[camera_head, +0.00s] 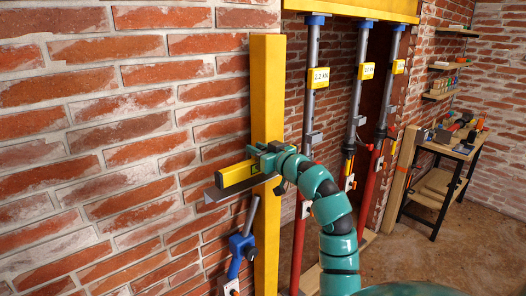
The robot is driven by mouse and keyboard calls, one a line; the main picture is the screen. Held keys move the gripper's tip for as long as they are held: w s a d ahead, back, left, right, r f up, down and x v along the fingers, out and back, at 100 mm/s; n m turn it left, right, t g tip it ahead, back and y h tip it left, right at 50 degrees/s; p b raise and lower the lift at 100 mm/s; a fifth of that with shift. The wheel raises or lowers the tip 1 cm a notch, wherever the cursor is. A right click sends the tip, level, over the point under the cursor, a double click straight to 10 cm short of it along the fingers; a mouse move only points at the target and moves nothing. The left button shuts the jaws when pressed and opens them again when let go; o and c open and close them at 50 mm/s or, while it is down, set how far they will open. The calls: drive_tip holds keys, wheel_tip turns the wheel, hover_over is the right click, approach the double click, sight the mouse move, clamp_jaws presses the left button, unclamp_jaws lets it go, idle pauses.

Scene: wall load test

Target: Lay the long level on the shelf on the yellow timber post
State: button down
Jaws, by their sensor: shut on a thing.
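The yellow level (239,173) is at the front of the yellow timber post (267,90), seen nearly end-on, with its near end toward the left. The dark flat shelf (222,193) juts from the post just below the level. I cannot tell whether the level touches the shelf or is slightly above it. My teal gripper (262,154) is at the level's right part, in front of the post, and is shut on it. The fingertips and the level's far part are partly hidden by my gripper and arm.
A blue clamp-like tool (239,246) is low beside the post. Several grey and red props, one labelled 2.2 kN (320,78), stand right of the post under a yellow beam (350,8). A brick wall (100,130) fills the left. A workbench (450,148) stands at the right; floor before it is clear.

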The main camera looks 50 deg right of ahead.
drive_tip(key=shift+w, duration=0.35)
drive_tip(key=shift+f+b, duration=0.6)
drive_tip(key=shift+f, duration=0.15)
idle(0.3)
drive_tip(key=c, duration=1.2)
unclamp_jaws()
drive_tip(key=shift+o, duration=0.2)
drive_tip(key=shift+s, duration=0.1)
drive_tip(key=s+a+b, duration=0.2)
drive_tip(key=s+b, duration=0.3)
drive_tip(key=s, duration=1.2)
drive_tip(key=shift+s, duration=0.1)
